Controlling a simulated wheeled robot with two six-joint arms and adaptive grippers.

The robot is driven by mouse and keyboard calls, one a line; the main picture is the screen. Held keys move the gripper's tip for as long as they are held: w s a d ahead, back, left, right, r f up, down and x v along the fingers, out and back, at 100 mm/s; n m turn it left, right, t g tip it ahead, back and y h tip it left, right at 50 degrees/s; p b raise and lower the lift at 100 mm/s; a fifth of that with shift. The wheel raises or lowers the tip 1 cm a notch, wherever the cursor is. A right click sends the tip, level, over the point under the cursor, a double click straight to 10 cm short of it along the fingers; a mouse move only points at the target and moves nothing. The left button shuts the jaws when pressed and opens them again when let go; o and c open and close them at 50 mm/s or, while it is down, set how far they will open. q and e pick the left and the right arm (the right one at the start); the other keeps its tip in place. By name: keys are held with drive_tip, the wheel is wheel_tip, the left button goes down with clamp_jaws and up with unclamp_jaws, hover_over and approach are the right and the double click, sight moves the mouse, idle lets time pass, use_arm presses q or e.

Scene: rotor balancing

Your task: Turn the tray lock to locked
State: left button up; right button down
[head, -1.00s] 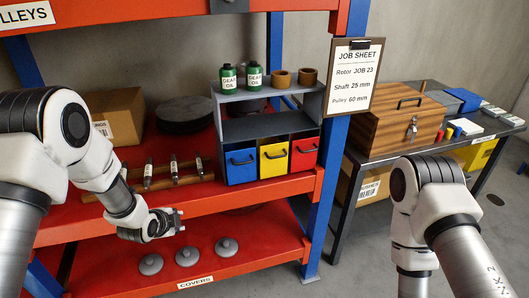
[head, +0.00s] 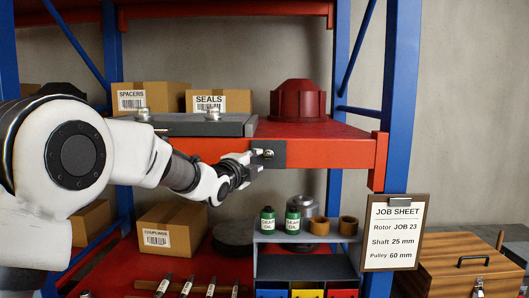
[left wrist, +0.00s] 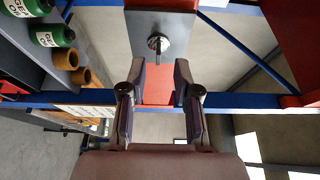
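The tray lock is a small metallic knob (head: 267,153) on a dark plate (head: 278,160) at the front edge of the upper red shelf. In the left wrist view the knob (left wrist: 158,45) has a narrow bar across it and lies beyond the fingertips. A grey tray (head: 205,128) with small metal knobs on top rests on the shelf. My left gripper (head: 251,160) is just left of the lock. In the left wrist view the left gripper (left wrist: 159,78) is open and empty, its fingers apart with the knob ahead between them. My right gripper is out of view.
Boxes marked SPACERS (head: 150,97) and SEALS (head: 218,102) stand behind the tray, and a red housing (head: 299,101) sits to the right. Green oil cans (head: 267,220) stand below on a grey rack. A job sheet (head: 395,233) hangs on the blue post.

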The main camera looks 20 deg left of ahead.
sight(266, 157)
use_arm(q)
drive_tip(key=w+p, duration=0.1)
drive_tip(key=w, duration=0.1)
drive_tip(key=w+d, duration=0.1)
drive_tip(key=w, duration=0.1)
drive_tip(key=w+d+p, duration=0.1)
drive_tip(key=w, duration=0.1)
drive_tip(key=shift+d+p, duration=0.15)
drive_tip(key=shift+p, duration=0.15)
drive_tip(key=shift+s+a, duration=0.3)
drive_tip(key=shift+a, duration=0.25)
drive_tip(key=shift+c, duration=1.4)
clamp_jaws()
